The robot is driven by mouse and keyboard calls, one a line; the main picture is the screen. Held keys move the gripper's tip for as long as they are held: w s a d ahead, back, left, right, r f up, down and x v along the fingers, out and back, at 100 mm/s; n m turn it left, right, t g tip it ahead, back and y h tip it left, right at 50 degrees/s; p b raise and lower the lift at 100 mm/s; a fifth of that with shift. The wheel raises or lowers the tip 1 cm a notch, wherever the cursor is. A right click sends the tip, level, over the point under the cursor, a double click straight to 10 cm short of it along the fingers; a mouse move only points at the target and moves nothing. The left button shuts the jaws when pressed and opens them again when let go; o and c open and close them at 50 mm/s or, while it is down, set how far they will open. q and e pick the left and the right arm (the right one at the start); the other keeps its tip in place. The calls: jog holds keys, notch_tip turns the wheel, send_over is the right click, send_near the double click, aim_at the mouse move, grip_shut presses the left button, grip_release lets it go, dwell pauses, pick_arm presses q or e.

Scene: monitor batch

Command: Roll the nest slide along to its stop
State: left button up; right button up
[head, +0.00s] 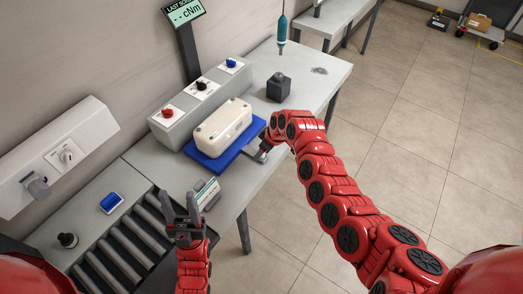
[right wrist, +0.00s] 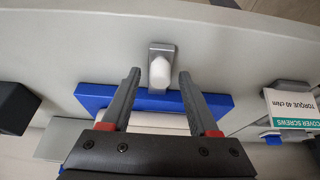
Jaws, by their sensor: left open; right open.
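The nest slide is a blue plate (head: 208,168) carrying a white monitor housing (head: 222,127); the plate also shows in the right wrist view (right wrist: 215,103). A grey bracket with a pale knob (right wrist: 160,72) stands at the plate's edge. My right gripper (right wrist: 159,76) is open, its fingertips on either side of the knob with gaps showing on both sides. In the head view my right gripper (head: 262,148) is partly hidden by its own wrist at the plate's front right. My left gripper (head: 180,202) is open and empty, above the roller end.
A control box (head: 190,108) with red, black and blue knobs stands behind the slide. A dark block (head: 279,88) stands at right, under a hanging teal screwdriver (head: 282,30). A label card stand (head: 207,193) is near my left gripper. Rollers (head: 140,243) lie at left.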

jog(key=shift+w+a+f, duration=0.1)
jog(key=shift+f, duration=0.15)
grip_shut()
dwell(1.4)
